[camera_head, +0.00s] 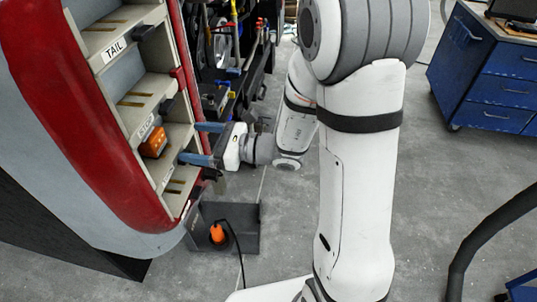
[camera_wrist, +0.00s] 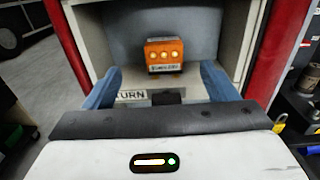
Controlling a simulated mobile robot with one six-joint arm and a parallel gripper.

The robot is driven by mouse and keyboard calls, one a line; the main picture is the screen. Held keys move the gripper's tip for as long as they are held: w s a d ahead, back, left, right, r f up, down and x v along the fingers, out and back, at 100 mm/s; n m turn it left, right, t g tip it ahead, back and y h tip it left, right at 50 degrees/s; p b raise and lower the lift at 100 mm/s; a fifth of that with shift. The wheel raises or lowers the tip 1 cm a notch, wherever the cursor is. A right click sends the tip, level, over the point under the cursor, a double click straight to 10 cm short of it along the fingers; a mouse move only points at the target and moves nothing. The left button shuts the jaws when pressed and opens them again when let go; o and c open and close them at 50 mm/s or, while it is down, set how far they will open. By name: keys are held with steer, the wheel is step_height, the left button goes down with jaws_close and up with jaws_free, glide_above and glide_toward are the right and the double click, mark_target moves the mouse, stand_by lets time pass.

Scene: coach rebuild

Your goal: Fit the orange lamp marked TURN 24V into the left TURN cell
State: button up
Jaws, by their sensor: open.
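In the head view the lamp (camera_head: 153,143) is in a cell below the one marked TAIL. My gripper (camera_head: 203,143) is open in front of this cell. In the wrist view its blue fingers (camera_wrist: 160,88) reach toward the cell mouth, one on each side, with the lamp farther in, apart from them. Nothing is between the fingers. The lamp's back and seat are hidden.
The cells are set in a curved red and grey body panel (camera_head: 75,120). A blue drawer cabinet (camera_head: 485,75) stands right. A dark hose (camera_head: 485,240) crosses the right floor.

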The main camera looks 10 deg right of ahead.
steer(key=s+d+n+g+h, duration=0.2)
steer(key=s+n+g+h, duration=0.2)
steer(key=s+n, duration=0.3)
steer(key=s+d+n+g+h, duration=0.3)
steer(key=s+n+g, duration=0.1)
steer(key=s+n, duration=0.3)
steer(key=d+r+n+t+h, duration=0.2)
steer(key=d+n+t+h, duration=0.2)
steer(key=d+n+h, duration=0.4)
steer(key=s+d+h, duration=0.1)
steer(key=d, duration=0.6)
steer(key=shift+r+h, duration=0.2)
steer(key=shift+h, duration=0.1)
